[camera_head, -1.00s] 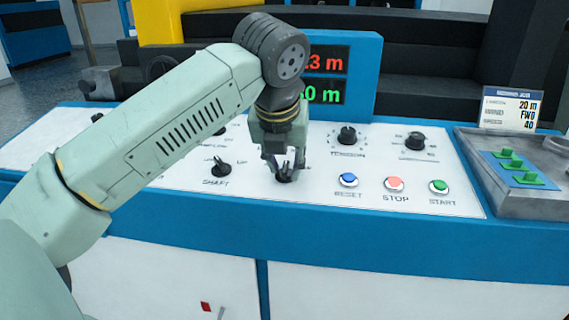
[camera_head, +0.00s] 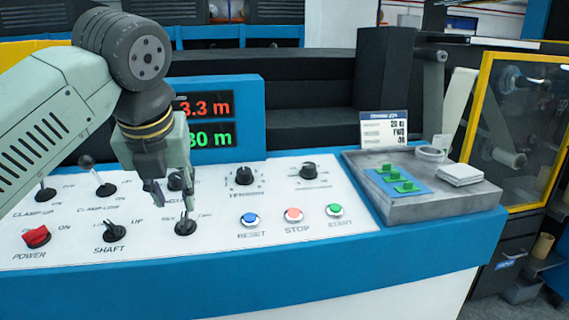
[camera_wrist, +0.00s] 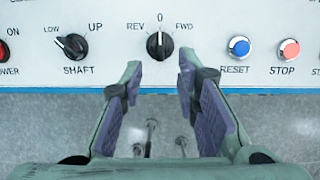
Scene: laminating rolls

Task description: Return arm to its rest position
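My gripper (camera_head: 172,200) is above the white control panel (camera_head: 290,222), with its arm reaching in from the left. In the wrist view my gripper (camera_wrist: 160,82) is open, with nothing between its fingers. The black REV/FWD knob (camera_head: 186,227) stands close by the fingertips in the head view. In the wrist view this knob (camera_wrist: 160,46) is beyond the fingertips, apart from them, and its white mark points up at 0.
The SHAFT knob (camera_head: 112,231) and red POWER switch (camera_head: 37,237) are to the left. Blue RESET (camera_head: 250,219), STOP (camera_head: 293,215) and green START (camera_head: 335,210) buttons are to the right. A display (camera_head: 205,122) stands behind. A grey tray (camera_head: 440,204) is at the right.

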